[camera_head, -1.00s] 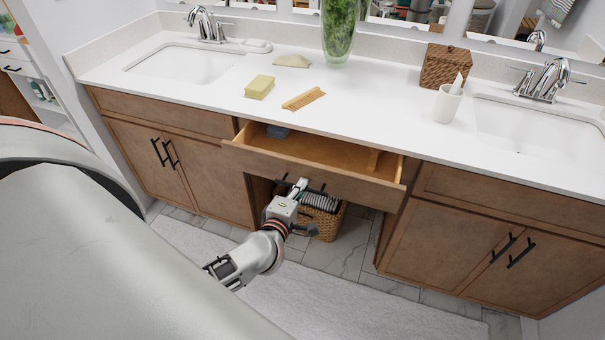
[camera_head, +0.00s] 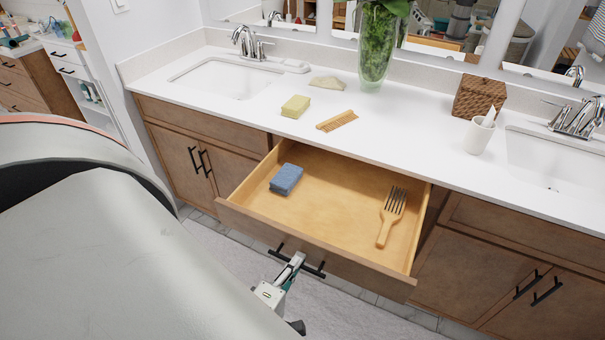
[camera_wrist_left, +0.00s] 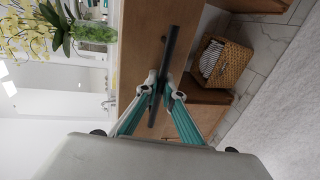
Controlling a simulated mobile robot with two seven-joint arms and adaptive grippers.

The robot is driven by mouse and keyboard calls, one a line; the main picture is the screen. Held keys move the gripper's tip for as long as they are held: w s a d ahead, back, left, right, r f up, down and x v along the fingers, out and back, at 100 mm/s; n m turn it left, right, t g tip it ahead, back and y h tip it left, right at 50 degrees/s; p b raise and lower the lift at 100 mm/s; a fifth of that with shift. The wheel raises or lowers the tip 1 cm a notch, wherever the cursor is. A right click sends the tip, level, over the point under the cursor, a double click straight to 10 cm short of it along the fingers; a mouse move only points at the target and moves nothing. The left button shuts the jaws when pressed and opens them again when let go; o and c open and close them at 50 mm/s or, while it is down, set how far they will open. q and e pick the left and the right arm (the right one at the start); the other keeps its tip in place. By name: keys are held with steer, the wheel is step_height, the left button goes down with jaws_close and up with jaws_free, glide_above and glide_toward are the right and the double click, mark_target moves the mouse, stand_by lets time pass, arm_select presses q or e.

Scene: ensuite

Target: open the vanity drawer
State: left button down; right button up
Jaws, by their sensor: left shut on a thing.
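The vanity drawer (camera_head: 330,203) is pulled well out from the middle of the vanity. Inside it lie a blue sponge (camera_head: 286,179) at the left and a wooden fork-like utensil (camera_head: 391,217) at the right. My left gripper (camera_head: 293,262) is at the black handle (camera_head: 315,270) on the drawer front. In the left wrist view, the fingertips (camera_wrist_left: 161,88) are closed around the handle bar (camera_wrist_left: 171,50). My right gripper is in neither view.
The white countertop (camera_head: 420,120) carries a yellow soap bar (camera_head: 296,106), a wooden comb (camera_head: 338,120), a glass vase (camera_head: 374,60), a woven box (camera_head: 479,96) and a white cup (camera_head: 478,135). A wicker basket (camera_wrist_left: 222,63) stands beneath the drawer. Closed cabinets flank it.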

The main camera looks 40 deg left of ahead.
arm_select(q)
steer(key=shift+s, duration=0.25)
steer(key=c, duration=2.5)
jaws_free()
steer(key=v, duration=1.2)
steer(key=shift+d, duration=0.1)
steer(key=shift+w, duration=0.1)
